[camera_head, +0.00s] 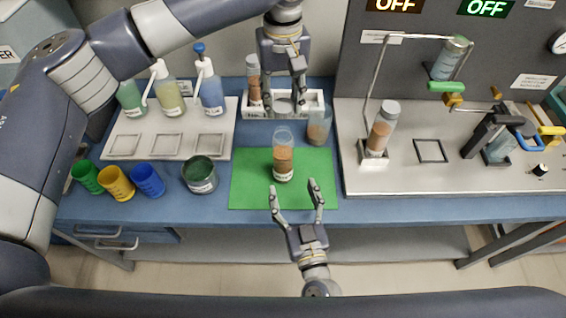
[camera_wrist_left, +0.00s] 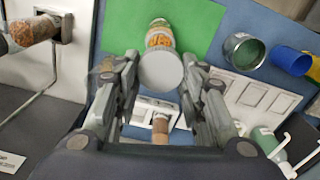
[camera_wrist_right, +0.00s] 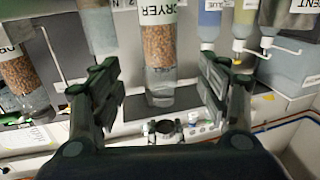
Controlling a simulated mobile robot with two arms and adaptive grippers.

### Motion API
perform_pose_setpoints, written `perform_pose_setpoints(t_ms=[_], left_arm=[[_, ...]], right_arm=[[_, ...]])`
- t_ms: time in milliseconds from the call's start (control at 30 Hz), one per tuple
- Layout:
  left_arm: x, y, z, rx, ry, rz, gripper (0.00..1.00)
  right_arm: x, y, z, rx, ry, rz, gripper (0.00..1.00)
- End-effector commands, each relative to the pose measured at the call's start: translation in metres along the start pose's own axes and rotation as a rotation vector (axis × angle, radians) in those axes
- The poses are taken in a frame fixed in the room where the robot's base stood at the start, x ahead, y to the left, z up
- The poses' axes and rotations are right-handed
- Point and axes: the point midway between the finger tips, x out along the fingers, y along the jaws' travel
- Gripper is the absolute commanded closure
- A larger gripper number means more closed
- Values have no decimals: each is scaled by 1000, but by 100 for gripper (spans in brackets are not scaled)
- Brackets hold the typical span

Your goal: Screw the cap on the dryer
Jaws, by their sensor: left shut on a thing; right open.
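The dryer (camera_head: 283,165) is a clear tube partly filled with brown granules, standing upright and open-topped on a green mat (camera_head: 250,197). Its label shows in the right wrist view (camera_wrist_right: 160,45). My left gripper (camera_head: 286,107) is above and behind the dryer, shut on a round grey cap (camera_wrist_left: 162,71). In the left wrist view the cap sits between the fingertips, apart from the dryer (camera_wrist_left: 160,40) and partly overlapping it in the picture. My right gripper (camera_head: 293,187) is open and empty, in front of the dryer, its fingers pointing towards it without touching.
A clear container with brown granules (camera_head: 319,128) stands right of the dryer. A white rack (camera_head: 314,100) with a tube is behind. A dark green jar (camera_head: 199,176) and coloured cups (camera_head: 117,184) stand left. A metal apparatus base (camera_head: 400,184) is on the right.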

Motion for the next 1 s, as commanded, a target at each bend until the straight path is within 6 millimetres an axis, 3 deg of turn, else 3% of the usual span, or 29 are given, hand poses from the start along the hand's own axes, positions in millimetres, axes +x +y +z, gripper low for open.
perform_pose_setpoints(t_ms=[600, 1000], left_arm=[[0, 0, 0, 0, 0, 0, 70], [0, 0, 0, 0, 0, 0, 70]], right_arm=[[102, 0, -1, 0, 2, 0, 31], [116, 0, 0, 0, 0, 0, 31]])
